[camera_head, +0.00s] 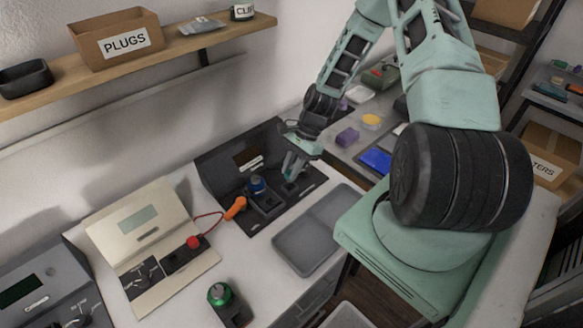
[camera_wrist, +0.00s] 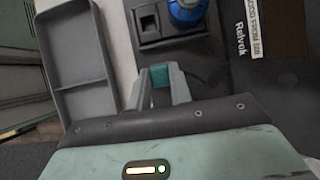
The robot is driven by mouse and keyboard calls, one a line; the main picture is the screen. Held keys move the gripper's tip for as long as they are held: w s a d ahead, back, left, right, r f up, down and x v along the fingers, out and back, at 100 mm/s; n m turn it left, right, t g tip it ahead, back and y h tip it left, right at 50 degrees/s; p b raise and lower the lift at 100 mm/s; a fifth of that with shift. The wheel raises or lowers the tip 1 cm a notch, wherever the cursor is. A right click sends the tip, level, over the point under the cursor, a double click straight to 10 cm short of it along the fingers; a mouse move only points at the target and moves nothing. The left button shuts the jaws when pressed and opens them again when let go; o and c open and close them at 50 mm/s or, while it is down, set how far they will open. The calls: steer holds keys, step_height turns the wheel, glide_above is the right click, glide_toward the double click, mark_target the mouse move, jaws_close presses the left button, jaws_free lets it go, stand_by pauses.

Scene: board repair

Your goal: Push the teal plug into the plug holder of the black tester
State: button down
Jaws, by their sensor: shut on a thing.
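The black tester (camera_head: 222,163) stands on the bench against the wall; its dark panel also shows in the wrist view (camera_wrist: 232,75), with a "Relvok" label. A black holder block with a square opening (camera_wrist: 149,27) lies on it, beside a blue round part (camera_wrist: 187,10). In the head view the block (camera_head: 269,205) sits in front of the blue part (camera_head: 258,185). My gripper (camera_wrist: 161,84) is shut on the teal plug (camera_wrist: 160,74), apart from the square opening. In the head view my gripper (camera_head: 291,171) is over the tester's right part; the plug cannot be told apart there.
An empty grey tray (camera_head: 305,238) lies just in front of the tester. A green-topped part (camera_head: 219,294) stands at the bench front.

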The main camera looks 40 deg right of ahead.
steer(key=shift+f+b, duration=0.6)
steer(key=shift+f, duration=1.1)
stand_by(2.9)
steer(key=c, duration=0.9)
jaws_free()
steer(key=shift+r, duration=0.2)
steer(key=shift+r+p, duration=1.2)
steer(key=shift+p, duration=0.05)
steer(key=shift+r, duration=0.15)
steer(key=shift+r+p, duration=2.6)
steer(key=shift+r, duration=0.4)
